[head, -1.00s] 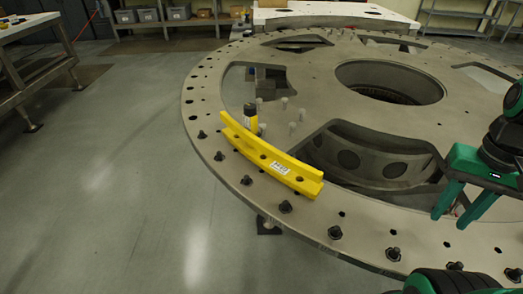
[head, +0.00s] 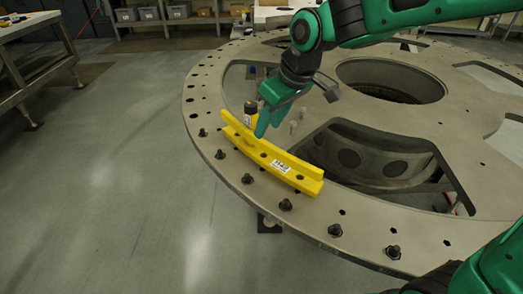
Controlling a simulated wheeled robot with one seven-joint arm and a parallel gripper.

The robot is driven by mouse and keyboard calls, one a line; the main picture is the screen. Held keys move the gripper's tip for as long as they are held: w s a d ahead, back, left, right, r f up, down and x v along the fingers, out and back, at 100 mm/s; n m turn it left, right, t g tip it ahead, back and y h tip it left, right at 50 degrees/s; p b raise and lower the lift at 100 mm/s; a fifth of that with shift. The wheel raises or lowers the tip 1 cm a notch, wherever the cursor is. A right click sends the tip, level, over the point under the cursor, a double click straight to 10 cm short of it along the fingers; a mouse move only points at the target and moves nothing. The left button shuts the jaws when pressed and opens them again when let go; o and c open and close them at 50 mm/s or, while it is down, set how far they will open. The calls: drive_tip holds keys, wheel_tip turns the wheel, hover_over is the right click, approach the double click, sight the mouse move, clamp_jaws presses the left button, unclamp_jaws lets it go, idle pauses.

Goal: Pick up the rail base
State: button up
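The rail base is a long yellow curved piece (head: 300,180) with holes and a white label. It lies on the turret plate (head: 215,110) near its left front rim. My gripper (head: 264,132) is green and points down at the rail's rear side, over its middle-left part. It overlaps the rail's back edge in the picture. I cannot tell whether it touches the rail or whether its fingers are apart, as they are seen from the side. A black and yellow bottle-like item (head: 250,113) stands just behind the rail, partly hidden by my gripper.
Several black bolts (head: 286,205) stand along the plate's rim in front of the rail. Small grey pegs (head: 293,127) stand behind it. The plate has large openings (head: 365,155). A workbench (head: 30,65) stands at the left, with clear floor between.

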sight(263, 139)
drive_tip(key=x, duration=0.9)
drive_tip(key=shift+w+d, duration=0.15)
drive_tip(key=shift+d, duration=0.1)
drive_tip(key=shift+c, duration=0.6)
clamp_jaws()
drive_tip(key=shift+r, duration=0.1)
idle(0.4)
drive_tip(key=shift+w+r, duration=0.1)
